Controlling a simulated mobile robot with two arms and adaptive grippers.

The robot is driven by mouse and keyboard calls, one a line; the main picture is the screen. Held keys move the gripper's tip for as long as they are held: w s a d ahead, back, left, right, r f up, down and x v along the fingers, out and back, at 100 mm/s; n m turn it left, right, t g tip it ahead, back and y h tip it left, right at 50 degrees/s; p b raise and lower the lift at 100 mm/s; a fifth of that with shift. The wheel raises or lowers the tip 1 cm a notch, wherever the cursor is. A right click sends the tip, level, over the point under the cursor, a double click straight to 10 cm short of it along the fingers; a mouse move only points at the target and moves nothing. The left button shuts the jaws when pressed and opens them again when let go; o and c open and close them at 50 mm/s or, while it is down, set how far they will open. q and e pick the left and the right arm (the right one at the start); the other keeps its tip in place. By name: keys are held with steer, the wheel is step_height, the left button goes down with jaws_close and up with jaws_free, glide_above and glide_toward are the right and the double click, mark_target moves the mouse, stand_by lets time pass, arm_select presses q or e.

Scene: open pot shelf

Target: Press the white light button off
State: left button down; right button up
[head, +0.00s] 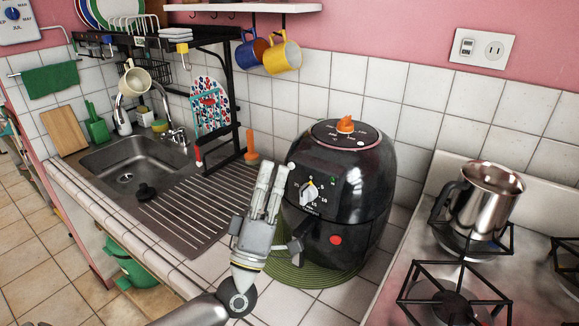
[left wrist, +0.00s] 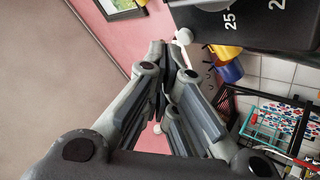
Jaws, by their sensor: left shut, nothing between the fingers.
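A glossy black air fryer (head: 362,185) stands on the counter. A small white button (head: 290,165) shows at its upper left side, close to my left fingertips. A white round button also shows beside the fingertips in the left wrist view (left wrist: 184,36). My left gripper (head: 275,168) points up in front of the fryer's left side, shut and empty. Its fingers also fill the middle of the left wrist view (left wrist: 165,62). I cannot tell whether the fingertips touch the button. A white wall plate (head: 482,48) with a switch and a socket is at the upper right. My right gripper is not in view.
The fryer sits on a green round mat (head: 310,279). A steel pot (head: 485,200) stands on the stove to the right. The sink (head: 150,160) and dish rack are left. Blue and yellow mugs (head: 282,55) hang above. An orange knob (head: 346,124) tops the fryer.

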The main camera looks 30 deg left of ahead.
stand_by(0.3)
arm_select(q)
steer(key=shift+w, duration=0.1)
steer(key=shift+w, duration=0.45)
stand_by(0.4)
steer(key=shift+s+p, duration=0.3)
steer(key=shift+s, duration=0.3)
steer(key=shift+s, duration=0.1)
